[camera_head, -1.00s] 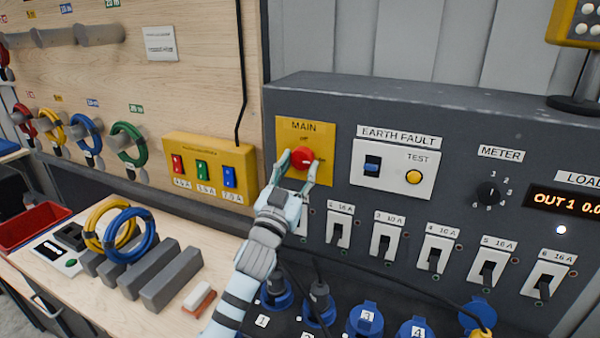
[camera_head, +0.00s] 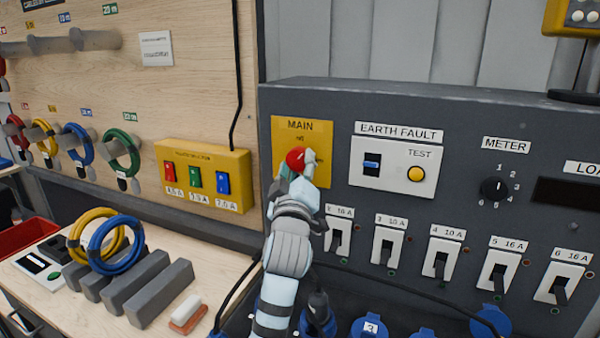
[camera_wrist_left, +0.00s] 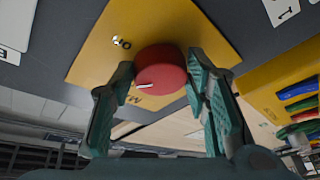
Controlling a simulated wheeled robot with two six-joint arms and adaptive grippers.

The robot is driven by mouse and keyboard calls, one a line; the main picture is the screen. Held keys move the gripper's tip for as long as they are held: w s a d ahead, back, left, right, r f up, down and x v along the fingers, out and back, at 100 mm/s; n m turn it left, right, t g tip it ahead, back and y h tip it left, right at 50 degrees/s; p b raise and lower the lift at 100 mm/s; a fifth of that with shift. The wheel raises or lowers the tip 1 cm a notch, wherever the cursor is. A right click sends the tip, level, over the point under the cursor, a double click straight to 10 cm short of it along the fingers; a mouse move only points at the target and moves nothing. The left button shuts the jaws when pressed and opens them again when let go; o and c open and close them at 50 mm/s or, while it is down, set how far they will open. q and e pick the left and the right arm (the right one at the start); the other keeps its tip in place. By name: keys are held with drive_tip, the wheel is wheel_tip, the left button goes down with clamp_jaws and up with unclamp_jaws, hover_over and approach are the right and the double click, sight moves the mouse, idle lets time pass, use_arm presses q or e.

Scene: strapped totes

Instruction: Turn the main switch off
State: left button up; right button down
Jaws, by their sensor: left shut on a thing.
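The main switch is a red round knob (camera_head: 296,158) on a yellow plate (camera_head: 318,133) marked MAIN, at the left end of the dark grey panel. My left gripper (camera_head: 293,170) is shut on the knob, coming from below and covering its lower part. In the left wrist view the knob (camera_wrist_left: 161,70) sits between the two green fingers (camera_wrist_left: 160,88). Its white mark points left, toward the side of the plate with the MAIN word. The OFF lettering is partly hidden in the head view. My right gripper is not in view.
Right of the plate are the earth fault unit (camera_head: 394,165), the meter knob (camera_head: 493,189) and a dark load display (camera_head: 565,195). A row of breaker switches (camera_head: 389,245) runs below. A yellow fuse box (camera_head: 204,173) is on the wooden board at left.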

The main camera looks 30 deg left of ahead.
use_arm(q)
drive_tip(key=n, duration=0.2)
drive_tip(key=n+g+p, duration=0.1)
drive_tip(key=n, duration=0.1)
drive_tip(key=shift+d+r, duration=0.1)
drive_tip(key=shift+r, duration=0.25)
drive_tip(key=shift+r+n+g+p, duration=0.15)
drive_tip(key=shift+n+g+p, duration=0.7)
drive_tip(key=shift+n, duration=0.85)
drive_tip(key=o, duration=1.2)
drive_tip(key=shift+c, duration=0.2)
